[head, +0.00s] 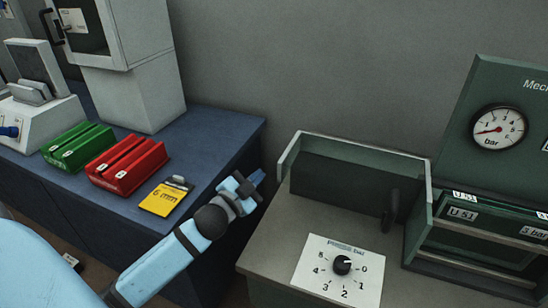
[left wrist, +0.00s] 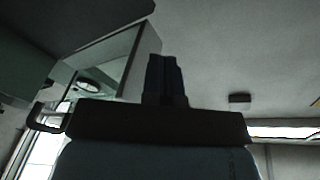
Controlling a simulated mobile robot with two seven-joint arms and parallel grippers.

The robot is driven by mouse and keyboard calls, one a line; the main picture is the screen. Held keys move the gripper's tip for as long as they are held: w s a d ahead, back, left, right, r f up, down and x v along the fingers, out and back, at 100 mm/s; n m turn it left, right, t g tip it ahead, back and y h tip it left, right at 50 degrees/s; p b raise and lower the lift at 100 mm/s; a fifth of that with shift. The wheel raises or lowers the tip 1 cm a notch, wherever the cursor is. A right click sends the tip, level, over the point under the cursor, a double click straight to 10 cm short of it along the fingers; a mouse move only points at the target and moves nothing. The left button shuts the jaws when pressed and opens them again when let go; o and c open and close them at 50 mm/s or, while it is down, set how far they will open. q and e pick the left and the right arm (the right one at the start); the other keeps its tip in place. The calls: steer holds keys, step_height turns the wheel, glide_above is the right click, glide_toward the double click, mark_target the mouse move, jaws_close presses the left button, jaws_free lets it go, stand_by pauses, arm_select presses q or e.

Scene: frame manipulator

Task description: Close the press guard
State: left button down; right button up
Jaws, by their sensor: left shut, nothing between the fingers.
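The press guard (head: 431,190) looks like a grey-green framed panel with a dark upright handle (head: 390,211). It stands swung out to the left of the green press (head: 465,130), whose front with labelled parts is exposed. My left gripper (head: 254,182) is shut and empty, to the left of the guard's far-left frame end and apart from it. Its closed fingers also show in the left wrist view (left wrist: 165,78). A framed pane is at upper left there; I cannot tell what it belongs to. My right gripper is out of view.
A blue bench (head: 225,123) at left carries a green block (head: 77,147), a red block (head: 127,166), a yellow 6 mm card (head: 161,199) and a grey cabinet. A dial plate (head: 320,275) lies on the press table (head: 270,250). A gap separates bench and table.

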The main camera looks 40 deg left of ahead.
arm_select(q)
steer(key=w+a+r+m+h, duration=0.1)
steer(key=w+r+m+h, duration=0.3)
steer(key=r+m+h, duration=0.5)
steer(key=s+a+f+m+g+h, duration=0.15)
steer(key=a+m+g+h, duration=0.45)
steer(key=a+m+g, duration=0.7)
steer(key=w+d+f+m+g+p, duration=0.1)
steer(key=d, duration=0.7)
steer(key=w+d+f+m+g+p, duration=0.1)
steer(key=d+m, duration=0.1)
steer(key=d, duration=0.6)
steer(key=shift+w+f+m+g+y, duration=0.15)
steer(key=shift+f+m+g+y, duration=0.15)
steer(key=shift+f, duration=0.05)
steer(key=shift+d, duration=0.1)
